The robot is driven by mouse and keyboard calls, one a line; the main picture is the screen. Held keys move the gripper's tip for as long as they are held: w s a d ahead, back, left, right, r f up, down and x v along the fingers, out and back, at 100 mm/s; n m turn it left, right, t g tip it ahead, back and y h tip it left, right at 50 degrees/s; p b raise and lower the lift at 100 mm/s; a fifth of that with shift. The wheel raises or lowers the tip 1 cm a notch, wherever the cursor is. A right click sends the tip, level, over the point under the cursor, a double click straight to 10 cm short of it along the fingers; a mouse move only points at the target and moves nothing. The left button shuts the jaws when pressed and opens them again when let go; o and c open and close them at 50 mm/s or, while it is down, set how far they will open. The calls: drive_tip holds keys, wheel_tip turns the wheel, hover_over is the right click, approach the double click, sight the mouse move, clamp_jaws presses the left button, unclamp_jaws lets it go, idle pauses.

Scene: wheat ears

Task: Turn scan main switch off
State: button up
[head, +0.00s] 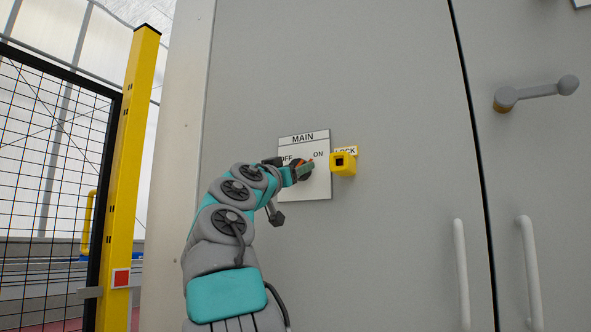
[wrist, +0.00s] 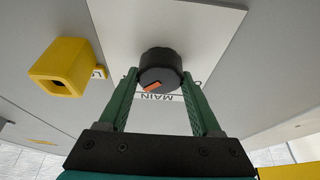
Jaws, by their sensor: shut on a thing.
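The main switch is a round black knob (wrist: 160,62) with an orange mark, on a white plate (head: 316,188) lettered MAIN, with OFF at left and ON at right in the head view. My gripper (head: 303,171) reaches the knob from the lower left in the head view and hides part of it. In the wrist view its two green fingers (wrist: 160,88) stand on either side of the knob, shut on it. The orange mark faces the camera; I cannot tell for sure which label it points to.
A yellow block (head: 343,164) at the LOCK label sits close to the right of the plate. The grey cabinet door (head: 400,90) around is flat. White handles (head: 462,275) and a grey lever (head: 537,92) are further right. A yellow post (head: 131,160) and mesh fence stand left.

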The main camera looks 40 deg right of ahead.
drive_tip(key=c, duration=0.7)
